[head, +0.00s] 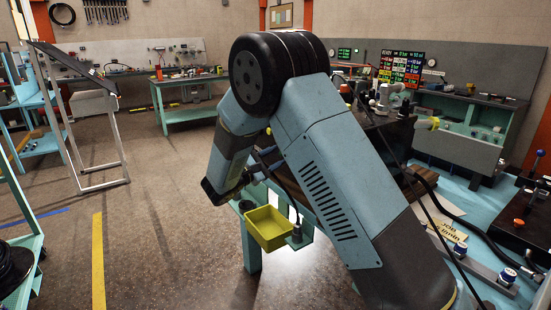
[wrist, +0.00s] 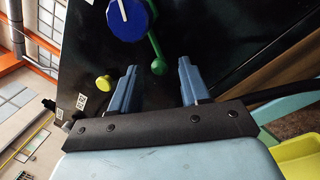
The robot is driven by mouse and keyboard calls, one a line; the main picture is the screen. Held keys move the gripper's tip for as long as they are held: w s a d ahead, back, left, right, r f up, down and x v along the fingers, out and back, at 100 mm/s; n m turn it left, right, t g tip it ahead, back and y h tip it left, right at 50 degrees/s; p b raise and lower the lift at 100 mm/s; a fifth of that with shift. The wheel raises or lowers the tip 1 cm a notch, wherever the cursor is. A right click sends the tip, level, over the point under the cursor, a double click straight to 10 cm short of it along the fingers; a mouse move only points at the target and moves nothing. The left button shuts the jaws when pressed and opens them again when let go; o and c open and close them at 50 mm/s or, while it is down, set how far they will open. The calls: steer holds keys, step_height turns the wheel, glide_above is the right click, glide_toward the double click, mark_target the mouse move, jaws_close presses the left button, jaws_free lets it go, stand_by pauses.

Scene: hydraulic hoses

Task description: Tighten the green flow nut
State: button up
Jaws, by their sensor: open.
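My gripper (wrist: 158,66) shows in the wrist view with its two blue-grey fingers apart and nothing between them. Ahead of the fingertips is a dark panel (wrist: 85,55) carrying a round blue knob (wrist: 128,17) with a white line. A green rod with a rounded green end (wrist: 158,67) runs down beside the blue knob and appears between the fingertips in the picture; I cannot tell its distance. I cannot tell whether this green part is the flow nut. A small yellow-green knob (wrist: 103,82) is left of the fingers.
A yellow bin (head: 267,230) sits on a small shelf below my arm and also shows in the wrist view (wrist: 298,158). A workbench (head: 460,205) with hoses and fittings is at the right. Open floor (head: 150,240) lies at the left.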

steer(key=v, duration=1.3)
steer(key=shift+s, duration=0.1)
